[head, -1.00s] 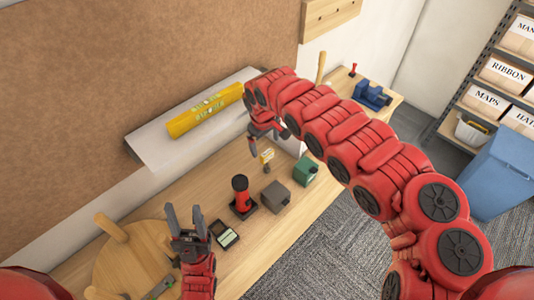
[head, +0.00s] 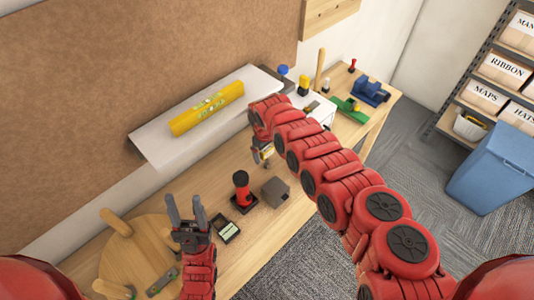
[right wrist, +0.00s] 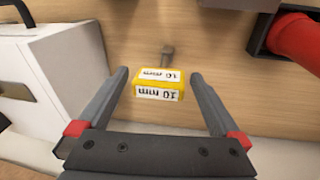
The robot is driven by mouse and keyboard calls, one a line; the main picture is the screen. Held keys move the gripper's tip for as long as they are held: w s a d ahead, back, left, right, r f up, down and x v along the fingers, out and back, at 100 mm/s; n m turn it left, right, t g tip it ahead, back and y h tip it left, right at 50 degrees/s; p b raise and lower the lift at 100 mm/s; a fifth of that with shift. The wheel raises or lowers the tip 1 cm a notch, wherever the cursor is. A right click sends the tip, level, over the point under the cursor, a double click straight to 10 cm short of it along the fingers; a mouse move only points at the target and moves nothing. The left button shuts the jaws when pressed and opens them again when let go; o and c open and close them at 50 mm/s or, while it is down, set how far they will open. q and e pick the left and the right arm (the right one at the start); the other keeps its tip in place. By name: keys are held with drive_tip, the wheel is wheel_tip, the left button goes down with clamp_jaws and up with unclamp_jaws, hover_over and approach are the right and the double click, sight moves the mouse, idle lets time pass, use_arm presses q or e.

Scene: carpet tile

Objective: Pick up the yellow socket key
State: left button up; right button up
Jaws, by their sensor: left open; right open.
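The yellow socket key (right wrist: 158,86) has a yellow block handle with "10 mm" labels and a short grey metal shaft. In the right wrist view it lies between the two fingertips of my right gripper (right wrist: 159,74), with a gap on each side. My right gripper is open and does not touch it there. In the head view the key (head: 267,150) is small and partly hidden by my right gripper (head: 261,160), above the wooden bench. My left gripper (head: 186,208) is open and empty, pointing up near the round wooden board.
A red-and-black tool (head: 241,186) stands in a dark holder, beside a grey block (head: 275,191) and a small device with a screen (head: 227,230). A blue vise (head: 371,92) sits at the far bench end.

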clamp_jaws()
idle(0.5)
